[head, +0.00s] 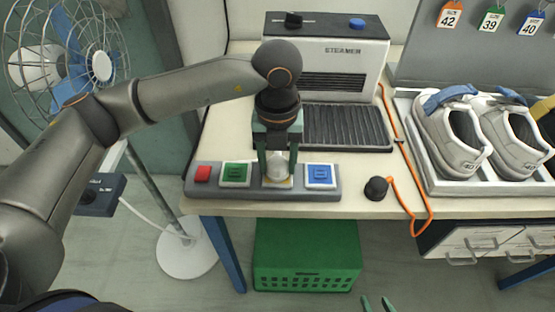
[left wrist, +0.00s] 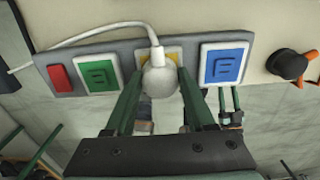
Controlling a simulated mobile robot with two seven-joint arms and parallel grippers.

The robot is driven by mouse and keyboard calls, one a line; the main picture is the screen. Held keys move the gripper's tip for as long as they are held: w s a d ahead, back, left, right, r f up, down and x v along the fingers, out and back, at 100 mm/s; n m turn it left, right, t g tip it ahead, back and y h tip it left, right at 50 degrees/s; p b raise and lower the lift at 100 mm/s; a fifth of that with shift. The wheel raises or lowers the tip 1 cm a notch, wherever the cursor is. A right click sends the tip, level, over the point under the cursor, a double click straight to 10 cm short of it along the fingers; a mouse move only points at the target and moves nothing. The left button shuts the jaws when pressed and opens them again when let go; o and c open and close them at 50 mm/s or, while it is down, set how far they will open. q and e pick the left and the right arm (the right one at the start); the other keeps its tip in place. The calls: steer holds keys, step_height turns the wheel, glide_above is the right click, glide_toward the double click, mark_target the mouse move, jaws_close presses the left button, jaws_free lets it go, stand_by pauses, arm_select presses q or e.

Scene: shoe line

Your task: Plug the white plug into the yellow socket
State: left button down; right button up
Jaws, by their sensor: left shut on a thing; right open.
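My left gripper (head: 277,172) points down over the power strip (head: 330,193) and is shut on the white plug (head: 276,166). In the left wrist view the round white plug (left wrist: 160,78) sits between the green fingers, its white cord running up over the strip. The plug covers most of the yellow socket (head: 278,184); a yellow edge (left wrist: 174,52) shows behind it. The plug is over the yellow socket; I cannot tell how deep it sits. My right gripper (head: 377,304) is open and empty at the bottom edge of the head view.
A green socket (head: 236,174), a blue socket (head: 320,176) and a red switch (head: 202,174) flank the yellow one. A black plug (head: 376,188) with an orange cord lies to the right. The steamer (head: 345,55) stands behind; white shoes (head: 455,135) are at right.

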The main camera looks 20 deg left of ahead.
arm_select(q)
steer(key=shift+c, duration=0.8)
jaws_free()
